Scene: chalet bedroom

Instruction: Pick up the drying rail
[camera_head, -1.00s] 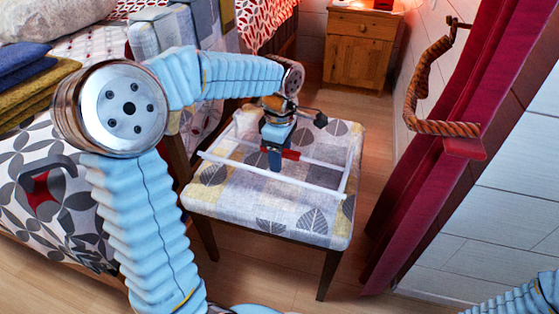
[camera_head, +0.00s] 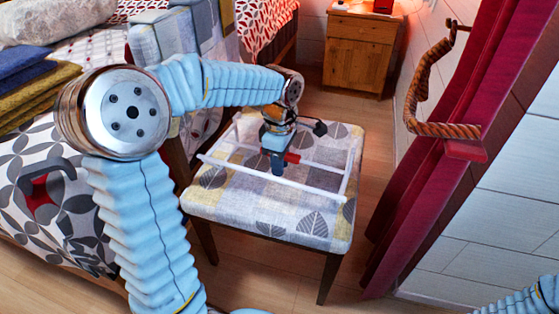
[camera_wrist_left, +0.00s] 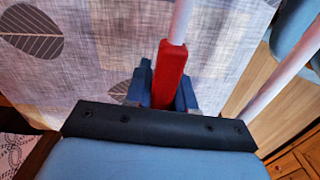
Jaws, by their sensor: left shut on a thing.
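The drying rail (camera_head: 315,187) is a white frame of thin bars over the patterned seat of the chair (camera_head: 240,214). My left gripper (camera_head: 277,170) reaches down into the frame from above. It is shut on the rail's red grip, which shows between the dark fingers in the left wrist view (camera_wrist_left: 168,75). White bars of the rail run up from the red grip and along the right side in that view. Whether the rail touches the seat is hard to tell. My right gripper is not in view; only a bit of my right arm shows at the lower right corner.
The bed (camera_head: 40,160) with folded blankets (camera_head: 38,95) lies at the left. A wooden nightstand (camera_head: 357,55) stands at the back. A red curtain (camera_head: 440,180) with a rope tie-back (camera_head: 440,128) hangs at the right. Bare floor (camera_head: 380,140) lies between chair and curtain.

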